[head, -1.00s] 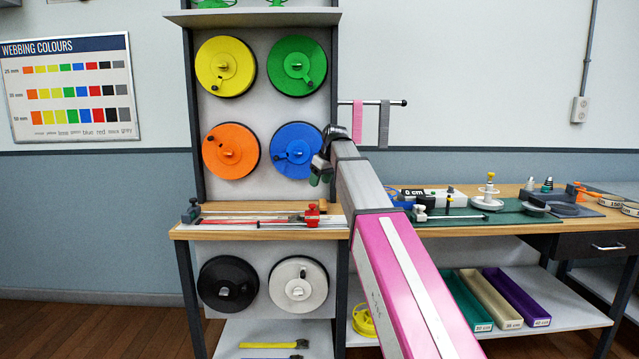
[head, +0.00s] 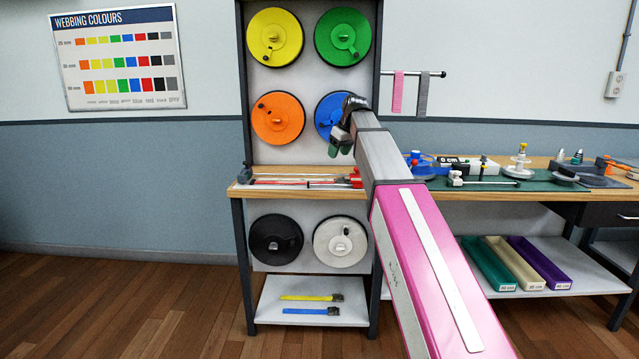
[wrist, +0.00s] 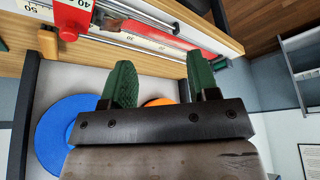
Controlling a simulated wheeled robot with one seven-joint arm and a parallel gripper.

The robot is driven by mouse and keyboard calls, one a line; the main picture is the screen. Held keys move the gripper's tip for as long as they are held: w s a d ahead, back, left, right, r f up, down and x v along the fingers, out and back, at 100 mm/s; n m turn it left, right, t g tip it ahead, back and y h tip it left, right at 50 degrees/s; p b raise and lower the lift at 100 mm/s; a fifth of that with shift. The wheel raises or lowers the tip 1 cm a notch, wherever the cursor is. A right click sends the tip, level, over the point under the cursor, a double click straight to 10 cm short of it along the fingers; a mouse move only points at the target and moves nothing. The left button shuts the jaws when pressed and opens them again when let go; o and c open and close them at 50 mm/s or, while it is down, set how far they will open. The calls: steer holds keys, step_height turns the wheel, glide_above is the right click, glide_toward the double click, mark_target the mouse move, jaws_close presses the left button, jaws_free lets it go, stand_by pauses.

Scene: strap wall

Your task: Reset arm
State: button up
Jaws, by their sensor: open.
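My arm reaches up and forward in the head view, with my gripper (head: 341,143) at its end in front of the blue reel (head: 328,112), which it partly covers. In the wrist view my gripper (wrist: 160,84) shows two green fingers standing apart with nothing between them. Beyond the fingers is the wooden shelf edge with a red clamp block (wrist: 73,18) and a metal rail with a scale. The blue reel (wrist: 55,130) and part of the orange reel (wrist: 158,102) show behind the gripper.
The strap rack holds yellow (head: 275,37), green (head: 342,37), orange (head: 277,118), black (head: 276,240) and white (head: 341,241) reels. A ledge (head: 270,188) juts out below the gripper. A workbench (head: 560,185) with tools stands right. The floor at left is clear.

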steer(key=s+d+f+m+h, duration=0.1)
steer(key=s+d+f, duration=0.15)
steer(key=f, duration=0.55)
steer(key=s+d+f+m+g, duration=0.15)
steer(key=s+f, duration=0.25)
steer(key=f, duration=0.5)
steer(key=s+d+f+m+h, duration=0.15)
steer(key=s+f, duration=0.25)
steer(key=f, duration=0.4)
steer(key=s+d+f+m+g, duration=0.1)
steer(key=s+d+f+m, duration=0.1)
steer(key=s+f, duration=0.7)
steer(key=s+d+f+m+g, duration=0.1)
steer(key=s+d+f, duration=0.3)
steer(key=s+f, duration=0.6)
step_height(320, 180, down, 2)
steer(key=shift+s+d+m+h, duration=0.3)
steer(key=shift+d+m+h, duration=0.05)
steer(key=shift+m, duration=0.45)
